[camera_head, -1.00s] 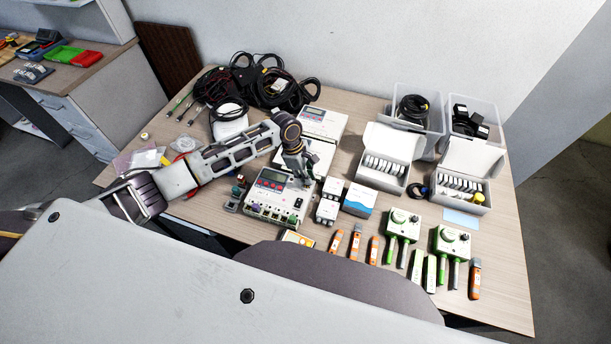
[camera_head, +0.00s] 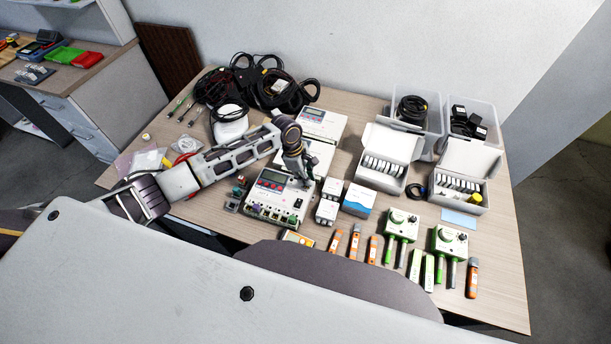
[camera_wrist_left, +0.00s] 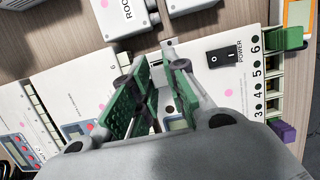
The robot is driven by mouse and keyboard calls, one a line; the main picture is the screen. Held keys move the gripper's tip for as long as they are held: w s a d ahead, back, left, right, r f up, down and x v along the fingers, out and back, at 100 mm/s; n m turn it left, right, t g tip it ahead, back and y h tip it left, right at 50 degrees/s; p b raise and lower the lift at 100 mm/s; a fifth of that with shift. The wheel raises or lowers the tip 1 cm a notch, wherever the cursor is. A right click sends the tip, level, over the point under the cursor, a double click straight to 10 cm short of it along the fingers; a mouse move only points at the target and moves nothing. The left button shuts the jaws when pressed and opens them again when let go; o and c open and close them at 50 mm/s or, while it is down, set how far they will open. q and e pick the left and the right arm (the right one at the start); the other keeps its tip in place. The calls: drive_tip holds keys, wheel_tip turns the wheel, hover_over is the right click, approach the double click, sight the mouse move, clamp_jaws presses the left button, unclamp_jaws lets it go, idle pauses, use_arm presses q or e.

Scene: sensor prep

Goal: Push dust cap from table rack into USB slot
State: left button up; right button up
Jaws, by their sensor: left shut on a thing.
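In the left wrist view the green-padded fingers (camera_wrist_left: 152,92) are close together above the device's white face, near the black power switch. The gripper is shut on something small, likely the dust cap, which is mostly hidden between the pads. A small rack with colored pieces (camera_head: 237,192) stands left of the device. I cannot make out the USB slot. My right gripper is not in view.
White boxes (camera_head: 327,203) and a blue-white box (camera_head: 359,200) stand close to the device's right. Orange tools (camera_head: 355,240) and green-white units (camera_head: 401,224) lie farther right. Black cables (camera_head: 270,85) and clear bins (camera_head: 416,118) fill the back.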

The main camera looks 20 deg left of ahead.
use_arm(q)
drive_tip(key=shift+f+p, duration=0.3)
drive_tip(key=shift+p, duration=0.25)
idle(1.2)
drive_tip(key=shift+p, duration=0.7)
idle(0.4)
drive_tip(key=shift+f+p, duration=0.2)
drive_tip(key=shift+p, duration=0.35)
idle(1.4)
drive_tip(key=shift+f, duration=0.25)
idle(1.0)
drive_tip(key=shift+f, duration=0.35)
idle(1.6)
